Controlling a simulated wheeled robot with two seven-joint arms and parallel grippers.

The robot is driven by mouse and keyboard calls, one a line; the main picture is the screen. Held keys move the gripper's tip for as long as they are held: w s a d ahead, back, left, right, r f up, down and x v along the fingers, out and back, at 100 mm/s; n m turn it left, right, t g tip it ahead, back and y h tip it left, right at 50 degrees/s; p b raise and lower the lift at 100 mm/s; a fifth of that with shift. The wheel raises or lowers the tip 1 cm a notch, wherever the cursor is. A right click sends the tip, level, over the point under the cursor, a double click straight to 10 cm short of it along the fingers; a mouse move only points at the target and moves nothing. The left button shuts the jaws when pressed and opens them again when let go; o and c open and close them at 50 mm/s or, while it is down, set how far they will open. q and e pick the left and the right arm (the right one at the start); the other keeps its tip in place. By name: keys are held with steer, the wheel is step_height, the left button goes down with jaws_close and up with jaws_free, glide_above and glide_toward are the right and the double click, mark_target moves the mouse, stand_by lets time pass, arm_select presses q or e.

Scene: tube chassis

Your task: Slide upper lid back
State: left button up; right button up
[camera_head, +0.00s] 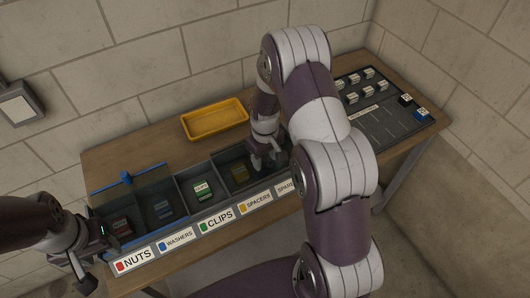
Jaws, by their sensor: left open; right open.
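A long dark bin box (176,184) stands on the table, its compartments labelled nuts, washers, clips, spacers and a partly hidden one. A see-through lid with a blue edge and a small blue handle (126,178) lies at its left end, over the nuts and washers compartments. I cannot tell whether one lid or two overlap there. My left gripper (98,257) is open at the front left corner of the box, beside the nuts label and apart from the handle. My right gripper (266,162) is open over the spacers end. My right arm hides the box's right end.
A yellow tray (215,119) lies behind the box on the wooden table (130,155). A dark board (382,118) with several small labelled blocks sits at the right. Brick walls close off the back and right. Table left of the yellow tray is clear.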

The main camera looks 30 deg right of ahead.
step_height(320, 180, up, 12)
steer(key=b, duration=0.2)
steer(key=shift+r+b, duration=0.25)
steer(key=shift+b, duration=0.05)
steer(key=s+a+f+m, duration=0.1)
steer(key=s+a, duration=0.2)
steer(key=s, duration=0.4)
steer(key=s+a+f+m+t, duration=0.1)
steer(key=s+a, duration=0.3)
steer(key=s, duration=0.3)
steer(key=shift+s+a+b, duration=0.2)
steer(key=shift+b, duration=0.25)
steer(key=shift+s, duration=0.1)
